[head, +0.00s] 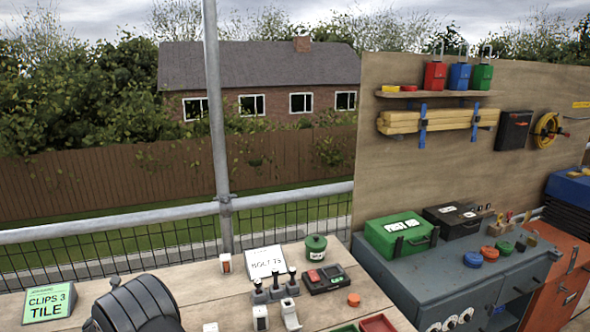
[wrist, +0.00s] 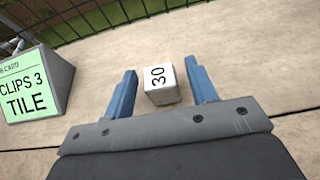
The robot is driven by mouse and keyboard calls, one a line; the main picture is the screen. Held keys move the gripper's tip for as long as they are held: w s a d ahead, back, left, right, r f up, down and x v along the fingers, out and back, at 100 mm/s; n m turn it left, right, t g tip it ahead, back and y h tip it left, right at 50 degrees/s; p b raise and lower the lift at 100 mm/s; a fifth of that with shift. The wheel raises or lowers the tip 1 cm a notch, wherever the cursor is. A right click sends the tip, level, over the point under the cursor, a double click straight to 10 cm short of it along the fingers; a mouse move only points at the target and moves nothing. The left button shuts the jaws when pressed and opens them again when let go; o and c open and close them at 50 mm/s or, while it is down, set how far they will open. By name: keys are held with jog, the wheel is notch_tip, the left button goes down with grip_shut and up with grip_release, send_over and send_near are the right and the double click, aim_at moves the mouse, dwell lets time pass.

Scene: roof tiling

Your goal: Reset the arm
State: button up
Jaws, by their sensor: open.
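My gripper (wrist: 160,67) is open in the wrist view, with its two blue fingers spread apart. A white block marked 30 (wrist: 160,84) shows between the fingers, with a gap on each side. It appears to sit on the pale boards, and I cannot tell how high the fingers are above them. In the head view my dark arm fills the bottom left, and the fingers and the 30 block cannot be made out.
A green "CLIPS 3 TILE" card (head: 49,303) stands left of my arm and also shows in the wrist view (wrist: 30,92). To the right are a white sign (head: 265,261), a green tub (head: 316,246) and small levers (head: 276,290). A rail (head: 110,224) runs behind.

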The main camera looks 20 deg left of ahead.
jog(key=x, duration=0.2)
jog(key=shift+w+a+f, duration=0.15)
jog(key=shift+w+a, duration=0.15)
jog(key=shift+a, duration=0.05)
jog(key=shift+r, duration=1.35)
